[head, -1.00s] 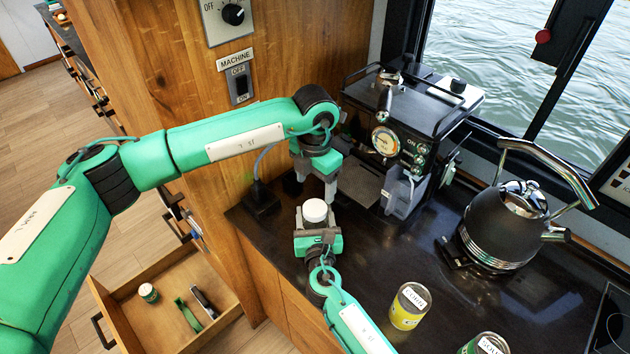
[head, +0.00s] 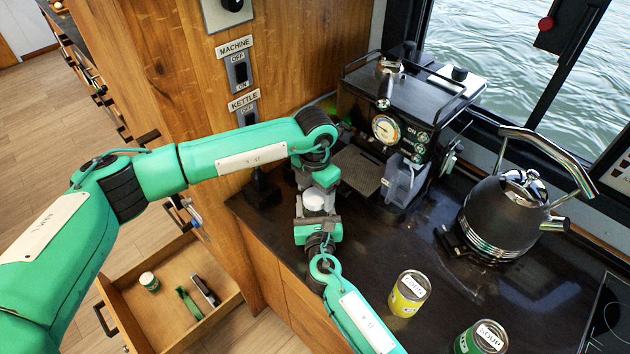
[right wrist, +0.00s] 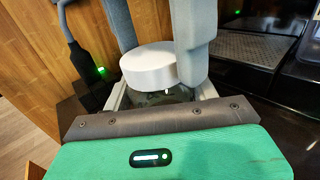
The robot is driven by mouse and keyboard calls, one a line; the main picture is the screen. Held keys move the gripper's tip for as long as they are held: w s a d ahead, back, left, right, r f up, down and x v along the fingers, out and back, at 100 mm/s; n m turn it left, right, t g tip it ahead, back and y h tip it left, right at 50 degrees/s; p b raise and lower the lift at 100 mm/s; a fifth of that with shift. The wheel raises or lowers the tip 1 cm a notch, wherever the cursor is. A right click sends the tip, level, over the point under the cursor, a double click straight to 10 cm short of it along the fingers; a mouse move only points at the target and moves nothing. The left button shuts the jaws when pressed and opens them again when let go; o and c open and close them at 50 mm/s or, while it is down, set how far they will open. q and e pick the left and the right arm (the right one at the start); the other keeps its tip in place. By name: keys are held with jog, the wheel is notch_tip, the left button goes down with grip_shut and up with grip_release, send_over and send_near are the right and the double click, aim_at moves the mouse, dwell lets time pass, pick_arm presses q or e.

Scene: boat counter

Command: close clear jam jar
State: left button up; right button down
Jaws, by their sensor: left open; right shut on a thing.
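The jam jar has a white round lid (head: 316,201) and stands near the counter's left edge. In the right wrist view the white lid (right wrist: 160,65) sits on top of a clear jar body (right wrist: 168,94), mostly hidden by my gripper. My right gripper (head: 312,222) is shut around the jar body. My left gripper (head: 318,188) is open and points down from above, with its fingers at either side of the lid. In the right wrist view my left gripper's grey fingers (right wrist: 160,30) straddle the lid; I cannot tell whether they touch it.
A coffee machine (head: 420,110) stands behind, with a drip tray (head: 358,170). A black kettle (head: 505,215) is at right. A corn can (head: 408,294) and a soup can (head: 482,337) stand in front. An open drawer (head: 150,325) at lower left holds a small can and tools.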

pick_arm(q)
jog(key=shift+f, duration=0.3)
jog(key=c, duration=1)
jog(key=o, duration=1.2)
jog(key=shift+c, duration=0.2)
jog(key=shift+r, duration=0.1)
notch_tip(320, 180, up, 12)
